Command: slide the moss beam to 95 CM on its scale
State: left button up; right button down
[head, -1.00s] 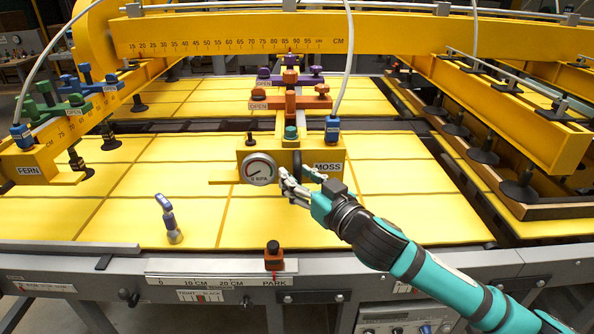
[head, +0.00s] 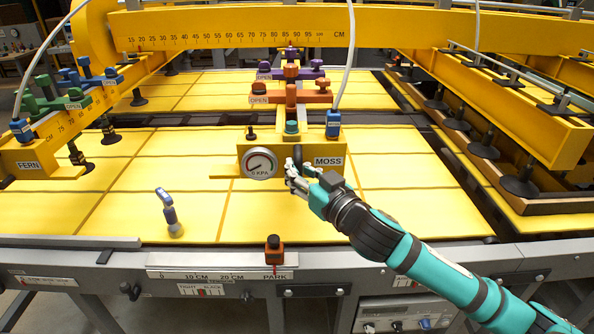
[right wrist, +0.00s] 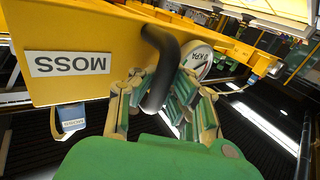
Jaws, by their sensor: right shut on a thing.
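The moss beam (head: 290,178) is the yellow beam in the middle, with a MOSS label and a round kPa gauge (head: 260,163) on its front end. A dark curved handle (right wrist: 160,70) sticks out of that face between gauge and label. My right gripper (head: 296,172) is at the handle; in the right wrist view its fingers (right wrist: 162,105) lie on both sides of it, shut on it. The CM scale (head: 225,39) runs along the yellow cross rail behind. The beam's far end is near the scale's high numbers; I cannot read its exact mark. My left gripper is out of view.
Orange OPEN (head: 291,97) and purple (head: 291,73) knobbed fittings sit along the middle. The FERN beam (head: 30,152) is at left. A lower scale with an orange PARK slider (head: 274,250) is on the front rail. A small upright tool (head: 169,212) stands on the yellow sheet.

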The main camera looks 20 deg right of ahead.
jog(key=shift+f, duration=0.15)
jog(key=shift+d+f, duration=0.15)
jog(key=shift+d, duration=0.2)
jog(key=d, duration=0.2)
jog(key=s+d+b, duration=0.1)
jog(key=d, duration=0.2)
jog(key=s+d, duration=0.1)
jog(key=d, duration=0.1)
jog(key=shift+s+d, duration=0.2)
jog(key=shift+s, duration=0.05)
jog(key=shift+d, duration=0.15)
jog(key=shift+a, duration=0.25)
jog(key=c, duration=1.9)
grip_release()
jog(key=shift+w+a, duration=0.1)
jog(key=shift+a, duration=0.05)
jog(key=o, duration=0.7)
jog(key=shift+s+r, duration=0.2)
jog(key=shift+r, duration=0.05)
jog(key=shift+c, duration=0.2)
